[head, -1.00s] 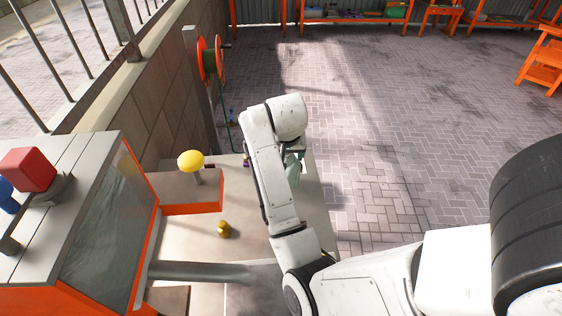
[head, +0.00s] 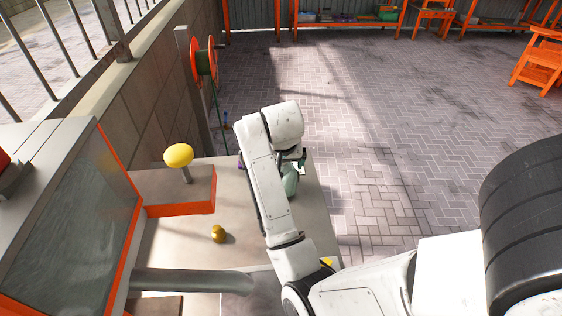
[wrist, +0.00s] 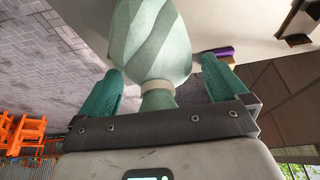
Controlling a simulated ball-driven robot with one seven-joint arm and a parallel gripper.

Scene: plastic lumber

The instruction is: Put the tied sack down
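The tied sack is pale green with lighter slanting stripes and a light band at its neck. It fills the upper middle of the wrist view (wrist: 150,45); its far end is cut off by the frame. In the head view the sack (head: 290,182) shows partly behind my arm, at the right side of the worktop (head: 190,255). My gripper (wrist: 160,68) has teal fingers on either side of the sack's neck, with gaps beside the neck, so it looks open. Whether the sack's base touches the worktop is hidden.
A yellow knob (head: 178,155) on a post stands on an orange-edged block to the left. A small brass piece (head: 218,234) lies on the worktop, with a grey pipe (head: 190,281) in front. Paved floor is open to the right.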

